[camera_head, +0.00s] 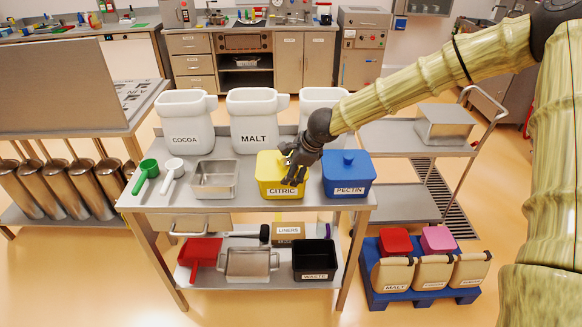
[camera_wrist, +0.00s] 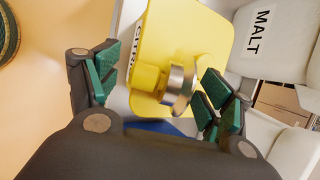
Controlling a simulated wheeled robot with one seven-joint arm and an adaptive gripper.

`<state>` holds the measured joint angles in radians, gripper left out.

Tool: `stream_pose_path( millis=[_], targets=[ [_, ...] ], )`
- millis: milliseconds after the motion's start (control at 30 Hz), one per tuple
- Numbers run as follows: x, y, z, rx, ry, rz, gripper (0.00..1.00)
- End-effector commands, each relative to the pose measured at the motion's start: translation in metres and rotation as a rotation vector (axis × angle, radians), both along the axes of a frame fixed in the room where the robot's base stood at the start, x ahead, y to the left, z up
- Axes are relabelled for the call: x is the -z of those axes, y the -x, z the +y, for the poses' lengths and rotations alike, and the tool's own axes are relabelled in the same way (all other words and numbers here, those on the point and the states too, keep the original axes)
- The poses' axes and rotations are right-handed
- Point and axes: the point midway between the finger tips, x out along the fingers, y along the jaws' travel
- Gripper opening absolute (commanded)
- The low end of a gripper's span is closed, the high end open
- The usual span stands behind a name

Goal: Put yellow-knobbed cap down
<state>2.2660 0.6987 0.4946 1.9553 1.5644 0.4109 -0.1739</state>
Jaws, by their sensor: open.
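The yellow-knobbed cap (camera_wrist: 182,90) shows in the wrist view as a silvery ring or band with a yellow part beside it. It lies between my fingers, over the yellow CITRIC bin. Whether it rests on the bin or a finger touches it, I cannot tell. My gripper (camera_wrist: 158,92) is open, with its green-padded fingers apart on either side. In the head view my gripper (camera_head: 293,180) points down at the yellow CITRIC bin (camera_head: 269,169) and hides part of its top. The cap is not clear there.
The blue PECTIN bin (camera_head: 348,178) stands close on the right. A steel pan (camera_head: 214,179) and green (camera_head: 146,173) and white (camera_head: 172,172) scoops lie to the left. White COCOA (camera_head: 185,120) and MALT (camera_head: 257,118) bins stand behind. Bare table (camera_head: 200,203) shows in front.

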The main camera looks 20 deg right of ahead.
Motion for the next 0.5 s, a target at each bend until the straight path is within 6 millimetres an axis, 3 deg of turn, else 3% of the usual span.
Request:
stream_pose_path(
  millis=[233,500],
  targets=[
    [0.0011,-0.0003,0.0003,0.000,0.000,0.000,0.80],
    [0.0011,-0.0003,0.0002,0.000,0.000,0.000,0.31]
  ],
)
